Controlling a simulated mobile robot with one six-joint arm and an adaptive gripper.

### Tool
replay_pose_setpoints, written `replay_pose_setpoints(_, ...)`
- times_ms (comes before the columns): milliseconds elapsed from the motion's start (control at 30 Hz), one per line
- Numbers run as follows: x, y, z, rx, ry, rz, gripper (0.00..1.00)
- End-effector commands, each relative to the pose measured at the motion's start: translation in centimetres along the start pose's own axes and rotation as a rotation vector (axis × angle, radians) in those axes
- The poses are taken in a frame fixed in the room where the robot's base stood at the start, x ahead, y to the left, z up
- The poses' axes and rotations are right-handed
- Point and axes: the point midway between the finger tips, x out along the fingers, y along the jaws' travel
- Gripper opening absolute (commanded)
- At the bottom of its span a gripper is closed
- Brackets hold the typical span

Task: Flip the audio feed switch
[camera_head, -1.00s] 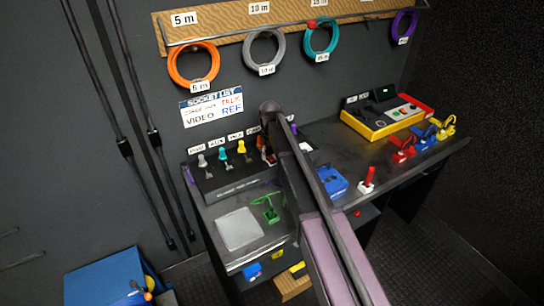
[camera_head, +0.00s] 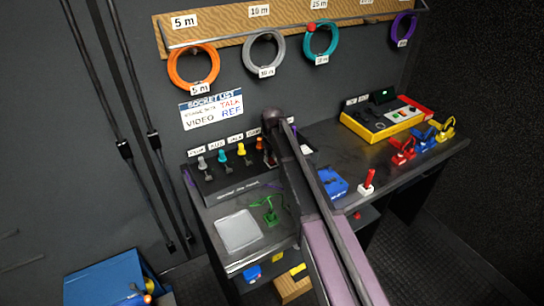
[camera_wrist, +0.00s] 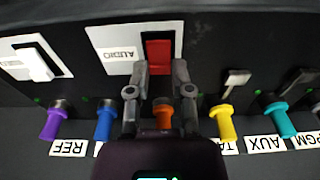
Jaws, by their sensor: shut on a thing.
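The red audio switch (camera_wrist: 159,52) sits on a white plate (camera_wrist: 112,50) marked AUDIO, upside down in the wrist view. My gripper (camera_wrist: 160,75) has one finger at each side of the red switch and is shut on it. An orange plug (camera_wrist: 163,115) shows between the fingers, nearer the palm. In the head view the switch and fingertips are hidden behind my arm, at the right end of the black socket panel (camera_head: 238,188).
Blue (camera_wrist: 104,120) and yellow (camera_wrist: 226,122) plugs flank the fingers closely. A white switch (camera_wrist: 40,62) is further left, and a metal toggle (camera_wrist: 236,82) is to the right. A blue box (camera_head: 325,182) and a red-handled lever (camera_head: 368,180) stand on the desk.

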Motion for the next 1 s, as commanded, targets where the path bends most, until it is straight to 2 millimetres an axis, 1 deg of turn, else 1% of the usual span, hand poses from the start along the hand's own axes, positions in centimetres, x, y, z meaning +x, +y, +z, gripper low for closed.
replay_pose_setpoints(33,0.02,0.03,0.52,0.0,0.03,0.003,0.0)
replay_pose_setpoints(333,-0.01,0.05,0.75,0.0,0.2,0.003,0.0)
replay_pose_setpoints(733,-0.13,0.12,0.57,0.0,0.226,0.004,0.0)
replay_pose_setpoints(767,-0.13,0.12,0.57,0.0,0.226,0.004,0.37)
replay_pose_setpoints(800,-0.13,0.12,0.57,0.0,0.226,0.004,0.49)
replay_pose_setpoints(833,-0.13,0.11,0.57,0.0,0.226,0.004,0.58)
replay_pose_setpoints(867,-0.13,0.1,0.56,0.0,0.226,0.003,0.63)
replay_pose_setpoints(1000,-0.14,0.05,0.54,0.0,0.227,0.002,0.63)
